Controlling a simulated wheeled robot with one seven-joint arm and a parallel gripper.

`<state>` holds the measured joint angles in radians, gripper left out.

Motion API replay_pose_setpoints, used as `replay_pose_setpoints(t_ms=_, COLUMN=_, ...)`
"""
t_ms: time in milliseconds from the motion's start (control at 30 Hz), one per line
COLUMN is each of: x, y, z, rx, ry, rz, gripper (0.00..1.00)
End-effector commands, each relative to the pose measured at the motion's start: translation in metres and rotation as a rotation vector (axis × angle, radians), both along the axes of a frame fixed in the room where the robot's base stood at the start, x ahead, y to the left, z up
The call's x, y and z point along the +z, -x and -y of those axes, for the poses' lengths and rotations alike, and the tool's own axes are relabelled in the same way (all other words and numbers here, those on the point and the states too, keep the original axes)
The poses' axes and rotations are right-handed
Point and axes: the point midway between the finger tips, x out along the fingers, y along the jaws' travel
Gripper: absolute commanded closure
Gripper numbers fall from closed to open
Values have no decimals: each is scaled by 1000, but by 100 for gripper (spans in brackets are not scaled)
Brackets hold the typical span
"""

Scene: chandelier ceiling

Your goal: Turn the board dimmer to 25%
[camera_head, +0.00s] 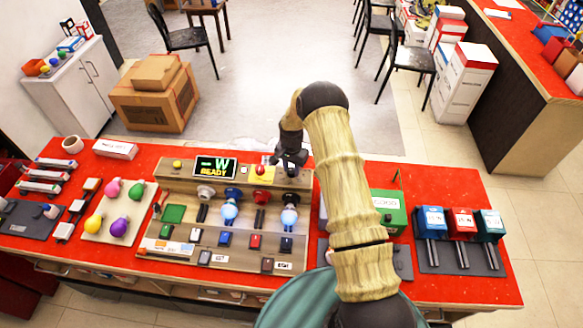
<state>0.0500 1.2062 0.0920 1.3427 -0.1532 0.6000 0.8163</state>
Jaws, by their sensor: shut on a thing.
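The wooden board (185,181) lies on the red counter and carries a display (215,167) reading "W" and "READY". My gripper (291,167) is at the board's upper right end, just right of a red button on a yellow base (262,172). Its dark fingers are shut at board height. What they hold is largely hidden by the gripper and too small to make out; it sits where a dimmer knob could be. No dimmer setting can be read.
Left of the board is a tray with several coloured bulbs (118,227). My arm hides part of the counter right of the board. Cardboard boxes (155,95) stand behind.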

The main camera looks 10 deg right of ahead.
Motion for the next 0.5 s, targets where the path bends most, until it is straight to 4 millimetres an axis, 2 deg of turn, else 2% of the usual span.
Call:
replay_pose_setpoints(t_ms=267, x=-1, y=0, z=0, rx=26, ry=-1, rz=1, gripper=92)
replay_pose_setpoints(t_ms=500, x=-3, y=-1, z=0, rx=124, ry=-1, rz=3, gripper=92)
